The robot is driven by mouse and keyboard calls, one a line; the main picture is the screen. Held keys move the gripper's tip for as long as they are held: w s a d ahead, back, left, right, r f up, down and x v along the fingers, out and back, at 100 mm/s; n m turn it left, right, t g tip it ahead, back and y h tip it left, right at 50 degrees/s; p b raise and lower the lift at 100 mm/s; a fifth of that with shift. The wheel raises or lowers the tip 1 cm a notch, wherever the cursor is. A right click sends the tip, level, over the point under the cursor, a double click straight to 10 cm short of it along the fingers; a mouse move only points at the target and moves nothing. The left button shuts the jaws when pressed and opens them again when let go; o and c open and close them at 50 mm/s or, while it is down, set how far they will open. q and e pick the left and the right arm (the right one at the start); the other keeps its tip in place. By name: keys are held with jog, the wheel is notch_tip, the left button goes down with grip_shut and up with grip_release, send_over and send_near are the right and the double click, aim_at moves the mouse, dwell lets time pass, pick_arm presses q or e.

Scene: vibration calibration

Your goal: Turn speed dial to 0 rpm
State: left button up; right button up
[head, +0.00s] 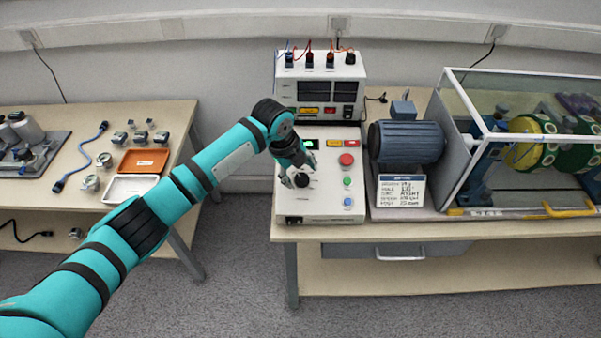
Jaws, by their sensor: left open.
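The speed dial (302,180) is a black round knob on the sloped front of the white control box (325,206). My left gripper (297,179) is at the dial, its open fingers reaching down over it from above and behind. I cannot tell whether the fingers touch the knob. The dial's pointer and markings are too small to read. A small green display (311,143) shows just above, partly beside my gripper. My right gripper is not in view.
Right of the dial are a red stop button (346,160), a green button (347,181) and a blue button (348,202). A blue motor (407,141) and a clear guard box (520,140) stand to the right. The left table (60,200) holds sensors, cables and trays.

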aim_at(302, 179)
pick_arm(q)
jog(key=shift+x, duration=1.3)
jog(key=c, duration=1.1)
jog(key=shift+r, duration=0.1)
